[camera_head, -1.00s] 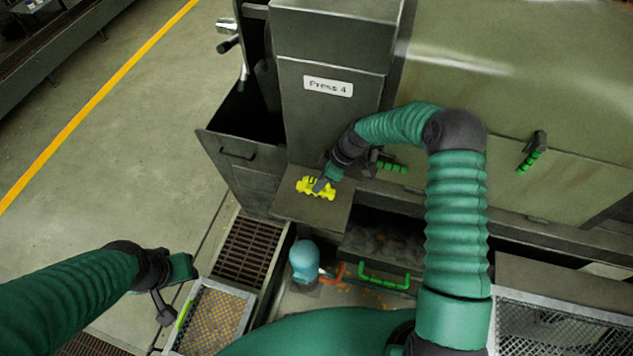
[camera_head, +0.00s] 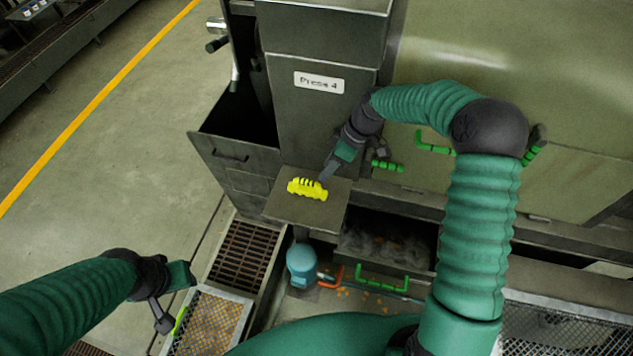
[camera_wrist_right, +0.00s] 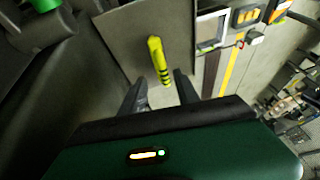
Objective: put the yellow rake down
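The yellow rake (camera_head: 307,188), yellow with dark stripes, lies on the small grey shelf (camera_head: 285,212) below the "Press 4" sign. In the right wrist view the rake (camera_wrist_right: 157,58) lies beyond the fingers on the shelf surface. My right gripper (camera_head: 325,175) is just right of and above the rake, apart from it.
The mesh tray (camera_head: 243,303) with orange bits has a green handle at its left. A floor grate (camera_head: 240,250) is behind it. A blue rounded object (camera_head: 301,262) stands below the shelf. An open drawer with a green handle (camera_head: 382,285) is to its right. The press body rises behind the shelf.

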